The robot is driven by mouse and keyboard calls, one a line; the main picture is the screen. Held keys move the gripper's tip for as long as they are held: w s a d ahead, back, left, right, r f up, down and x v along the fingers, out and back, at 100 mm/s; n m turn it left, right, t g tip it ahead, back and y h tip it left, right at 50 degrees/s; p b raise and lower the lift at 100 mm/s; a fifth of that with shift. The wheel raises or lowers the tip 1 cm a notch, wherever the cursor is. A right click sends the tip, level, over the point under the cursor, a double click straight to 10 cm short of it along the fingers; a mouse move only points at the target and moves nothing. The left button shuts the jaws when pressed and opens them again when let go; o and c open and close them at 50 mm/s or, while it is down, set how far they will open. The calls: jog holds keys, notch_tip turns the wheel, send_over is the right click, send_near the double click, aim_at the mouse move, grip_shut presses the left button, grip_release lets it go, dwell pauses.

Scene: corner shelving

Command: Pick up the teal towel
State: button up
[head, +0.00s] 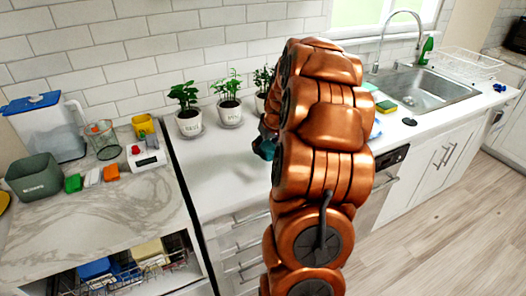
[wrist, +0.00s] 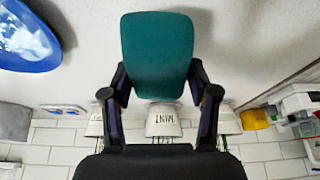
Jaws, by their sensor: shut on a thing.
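The teal towel (wrist: 157,50) shows in the wrist view as a flat, rounded rectangular pad between the two fingers. My gripper (wrist: 158,86) is shut on its near end, with a finger at each side. In the head view only a small teal patch of the towel (head: 264,149) shows beside my copper-coloured arm, over the white counter. The arm hides most of the gripper there. I cannot tell whether the towel touches the counter.
Potted herbs, one a mint pot (wrist: 163,120), stand along the tiled wall. At left are a grey-green bin (head: 36,178), a water pitcher (head: 45,125) and an open dishwasher rack (head: 130,272). A blue-rimmed object (wrist: 30,65) shows in the wrist view.

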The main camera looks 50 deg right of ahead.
jog(key=s+r+b, duration=0.1)
jog(key=s+b, duration=0.3)
jog(key=s, duration=1.1)
jog(key=shift+d+r+b, duration=0.2)
jog(key=shift+b, duration=0.1)
jog(key=o, duration=0.3)
jog(key=c, duration=0.3)
jog(key=shift+a, duration=0.1)
jog(key=shift+c, duration=0.3)
